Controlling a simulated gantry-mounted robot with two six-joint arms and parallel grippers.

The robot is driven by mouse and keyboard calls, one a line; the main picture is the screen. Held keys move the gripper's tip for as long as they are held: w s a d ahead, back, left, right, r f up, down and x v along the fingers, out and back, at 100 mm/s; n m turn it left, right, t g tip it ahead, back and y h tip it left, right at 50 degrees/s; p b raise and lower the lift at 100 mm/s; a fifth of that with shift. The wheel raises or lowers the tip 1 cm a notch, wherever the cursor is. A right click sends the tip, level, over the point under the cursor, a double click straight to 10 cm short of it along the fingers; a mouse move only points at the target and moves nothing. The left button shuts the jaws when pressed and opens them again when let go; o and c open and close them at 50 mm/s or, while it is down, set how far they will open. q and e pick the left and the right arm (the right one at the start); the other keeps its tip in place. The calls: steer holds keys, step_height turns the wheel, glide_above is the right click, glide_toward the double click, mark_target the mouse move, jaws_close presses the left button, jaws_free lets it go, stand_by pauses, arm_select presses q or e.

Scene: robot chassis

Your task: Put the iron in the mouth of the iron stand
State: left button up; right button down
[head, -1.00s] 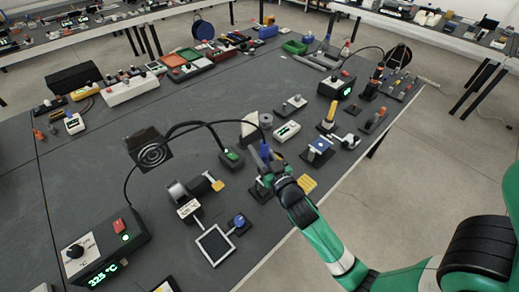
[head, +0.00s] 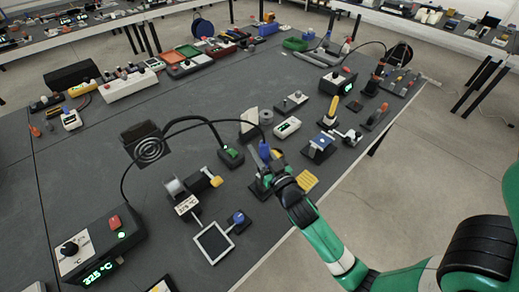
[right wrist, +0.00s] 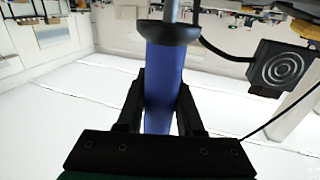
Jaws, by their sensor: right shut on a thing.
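The soldering iron has a blue handle (head: 264,151) and a black cable, and stands steeply in my right gripper (head: 270,167). In the right wrist view the blue handle (right wrist: 163,88) lies between the two fingers, with a black collar and a metal shaft beyond it. A dark base (head: 259,189) and a yellow pad (head: 307,181), which look like parts of the iron stand, show on either side of the gripper near the table edge. The stand's mouth and the iron's tip are hidden in the head view, so I cannot tell whether they touch. My left gripper is out of view.
The iron's cable arches over the table from the left, near a soldering station (head: 100,240) reading 325 °C. A spool holder (head: 185,192), a white-framed pad (head: 213,242) and a green-switched box (head: 231,156) stand left of the gripper.

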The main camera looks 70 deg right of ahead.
steer(key=shift+f+b, duration=1.4)
steer(key=shift+f, duration=0.1)
steer(key=shift+c, duration=2.3)
jaws_free()
steer(key=b+v, duration=0.1)
steer(key=v, duration=1)
steer(key=shift+s+a, duration=0.25)
step_height(320, 180, up, 10)
steer(key=p, duration=0.8)
